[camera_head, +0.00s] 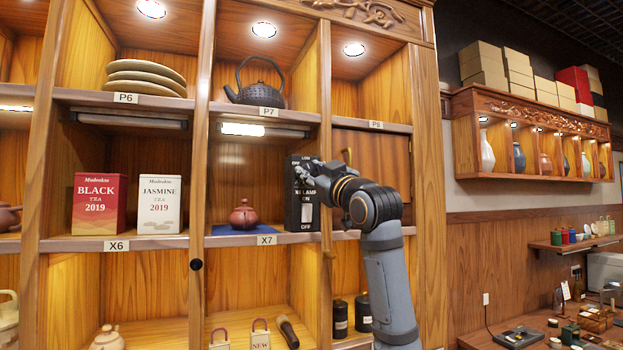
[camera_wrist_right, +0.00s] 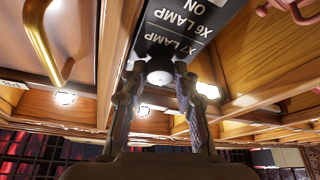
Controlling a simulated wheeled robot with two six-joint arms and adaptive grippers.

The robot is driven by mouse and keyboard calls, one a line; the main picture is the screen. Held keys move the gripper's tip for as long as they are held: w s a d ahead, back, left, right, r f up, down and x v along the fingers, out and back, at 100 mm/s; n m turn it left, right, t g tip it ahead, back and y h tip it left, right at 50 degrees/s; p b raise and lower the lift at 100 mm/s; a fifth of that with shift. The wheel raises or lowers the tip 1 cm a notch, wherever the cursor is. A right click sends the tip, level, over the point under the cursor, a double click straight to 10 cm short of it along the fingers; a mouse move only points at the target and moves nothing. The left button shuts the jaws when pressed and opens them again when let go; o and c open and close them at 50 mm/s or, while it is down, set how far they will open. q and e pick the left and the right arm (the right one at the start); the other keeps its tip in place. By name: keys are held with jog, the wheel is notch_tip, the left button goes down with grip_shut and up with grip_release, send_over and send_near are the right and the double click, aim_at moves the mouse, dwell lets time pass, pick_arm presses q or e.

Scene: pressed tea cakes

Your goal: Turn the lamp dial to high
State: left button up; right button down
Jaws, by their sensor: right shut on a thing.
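A black lamp control box (camera_head: 292,212) is mounted on the upright to the right of compartment X7. It has a white switch (camera_head: 307,213) marked ON and OFF, with LOW printed near its top. My right gripper (camera_head: 303,173) is at the upper part of the box. In the wrist view its fingers close on both sides of a round silver dial (camera_wrist_right: 160,74), below the X7 LAMP lettering. The dial's pointer setting cannot be read. The X7 lamp strip (camera_head: 242,129) glows; the X6 lamp strip (camera_head: 130,119) looks unlit. My left gripper is out of view.
A red teapot (camera_head: 244,214) sits on a blue cloth left of the box. A brass handle (camera_wrist_right: 48,40) is close beside my right gripper. Tea boxes stand in X6, a dark kettle (camera_head: 257,92) on the shelf above.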

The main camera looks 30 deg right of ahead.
jog(key=m+g+h+b, duration=0.1)
jog(key=m+h, duration=0.1)
jog(key=m, duration=0.4)
jog(key=m+g+h+b, duration=0.1)
jog(key=m+h, duration=0.2)
jog(key=m, duration=0.3)
jog(key=m+g+h+b, duration=0.1)
jog(key=m+h, duration=0.2)
jog(key=m, duration=0.3)
jog(key=shift+w+a+g+b, duration=0.1)
jog(key=shift+a+g+b, duration=0.2)
jog(key=m+g, duration=0.1)
jog(key=m, duration=0.1)
jog(key=m+g+h, duration=0.1)
jog(key=m, duration=0.2)
jog(key=shift+p, duration=0.4)
jog(key=shift+m, duration=0.4)
jog(key=c, duration=1)
grip_release()
jog(key=shift+r, duration=0.1)
